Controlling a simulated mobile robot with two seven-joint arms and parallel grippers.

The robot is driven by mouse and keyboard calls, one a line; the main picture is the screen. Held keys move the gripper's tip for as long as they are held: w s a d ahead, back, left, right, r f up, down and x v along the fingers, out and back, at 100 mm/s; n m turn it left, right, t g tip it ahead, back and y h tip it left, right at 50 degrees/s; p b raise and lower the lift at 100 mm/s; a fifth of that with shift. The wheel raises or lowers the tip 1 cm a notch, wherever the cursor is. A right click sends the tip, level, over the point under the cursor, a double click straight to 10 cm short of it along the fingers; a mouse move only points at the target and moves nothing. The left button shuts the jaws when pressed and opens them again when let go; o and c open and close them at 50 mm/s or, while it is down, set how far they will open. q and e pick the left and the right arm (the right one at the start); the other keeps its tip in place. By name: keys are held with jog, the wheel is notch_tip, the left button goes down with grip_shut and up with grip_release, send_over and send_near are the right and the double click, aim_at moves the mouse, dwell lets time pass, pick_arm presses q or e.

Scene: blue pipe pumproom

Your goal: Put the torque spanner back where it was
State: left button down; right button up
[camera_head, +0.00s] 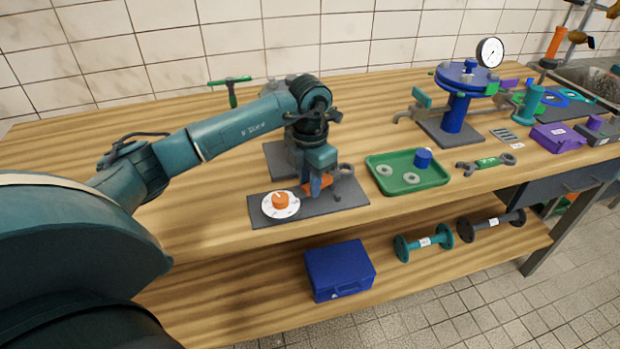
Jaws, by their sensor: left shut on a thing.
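My left gripper (318,192) points down over a dark grey mat (345,199) near the front edge of the bench. It is shut on a tool with an orange part (309,187) and a grey ring end (346,169), which looks like the torque spanner. The gripper hides much of the tool, and I cannot tell whether it touches the mat. A white dial disc with an orange knob (281,201) sits on the mat to the left of the gripper. My right gripper is not in view.
A green tray (436,183) with rings and a blue cylinder stands to the right. Beyond it lies a grey spanner with a green middle (487,163). A blue flange stand (453,113) is behind. A blue case (340,271) sits on the lower shelf.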

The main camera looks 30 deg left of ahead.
pick_arm(q)
jog(key=shift+f+b, duration=0.45)
jog(key=c, duration=1.3)
grip_release()
jog(key=shift+o, duration=0.2)
jog(key=shift+r, duration=0.1)
